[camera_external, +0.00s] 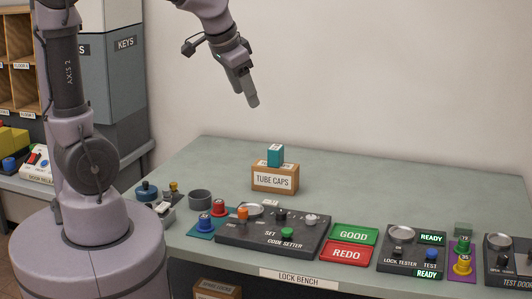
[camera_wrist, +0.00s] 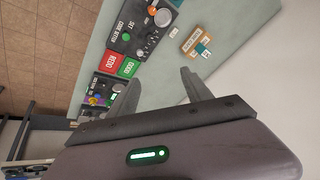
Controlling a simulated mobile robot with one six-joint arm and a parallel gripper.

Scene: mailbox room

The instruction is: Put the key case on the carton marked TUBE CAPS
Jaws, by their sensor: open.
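The brown carton marked TUBE CAPS (camera_external: 273,181) stands upright near the middle of the lock bench. A small teal box (camera_external: 275,156) with a white mark sits on top of it. I cannot read its mark to tell if it is the key case. My gripper (camera_external: 252,101) hangs in the air above and a little left of the carton, apart from it. In the wrist view my gripper (camera_wrist: 203,84) is open with nothing between its fingers. The carton (camera_wrist: 189,41) and the teal box (camera_wrist: 205,50) also show there, beyond the fingers.
The code setter (camera_external: 273,236), the GOOD pad (camera_external: 355,234), the REDO pad (camera_external: 346,253) and the lock tester (camera_external: 409,259) line the front of the lock bench (camera_external: 400,180). A grey round cup (camera_external: 200,198) stands to the left. The bench behind and right of the carton is clear.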

